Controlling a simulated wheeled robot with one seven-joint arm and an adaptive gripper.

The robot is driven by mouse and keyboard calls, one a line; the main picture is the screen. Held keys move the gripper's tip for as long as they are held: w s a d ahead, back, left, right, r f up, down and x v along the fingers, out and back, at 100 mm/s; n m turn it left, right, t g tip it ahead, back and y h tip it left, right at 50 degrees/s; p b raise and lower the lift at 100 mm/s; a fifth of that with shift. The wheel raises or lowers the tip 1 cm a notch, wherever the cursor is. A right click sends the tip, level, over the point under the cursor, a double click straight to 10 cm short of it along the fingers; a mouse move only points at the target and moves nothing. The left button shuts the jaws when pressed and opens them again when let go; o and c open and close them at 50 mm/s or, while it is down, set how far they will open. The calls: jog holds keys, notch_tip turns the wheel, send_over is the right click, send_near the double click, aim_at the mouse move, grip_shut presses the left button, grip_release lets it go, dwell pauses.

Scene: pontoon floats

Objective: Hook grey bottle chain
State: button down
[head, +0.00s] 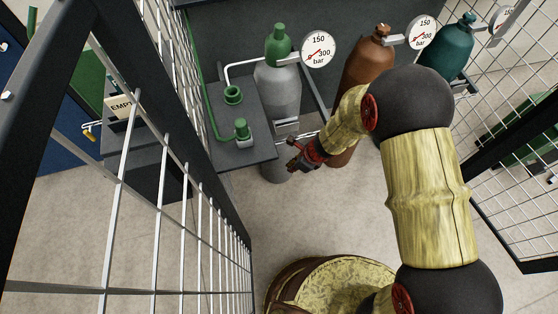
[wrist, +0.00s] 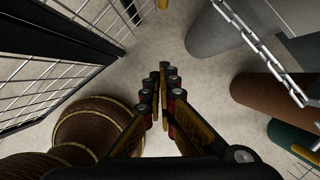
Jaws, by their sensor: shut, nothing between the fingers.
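The grey bottle (head: 279,92) has a green valve top and stands upright in the cage, left of the brown bottle; its lower body shows in the wrist view (wrist: 213,35). A metal chain (wrist: 262,48) runs diagonally at the upper right of the wrist view, above the grey and brown bottles. In the head view only a thin bright piece shows by the grey bottle, and I cannot tell where its end is attached. My gripper (head: 294,158) is in front of the grey bottle's lower part. Its fingers (wrist: 164,72) are together and empty, apart from the chain.
The brown bottle (head: 366,62) and teal bottle (head: 453,45) stand to the right, with pressure gauges (head: 318,49) above. A dark shelf (head: 225,153) with green fittings is left of the grey bottle. A mesh panel (head: 165,170) stands left. The floor (head: 290,220) between is clear.

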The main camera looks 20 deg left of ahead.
jog(key=shift+s+d, duration=0.15)
jog(key=shift+d, duration=0.75)
jog(key=shift+s+d, duration=0.15)
jog(key=shift+d, duration=0.75)
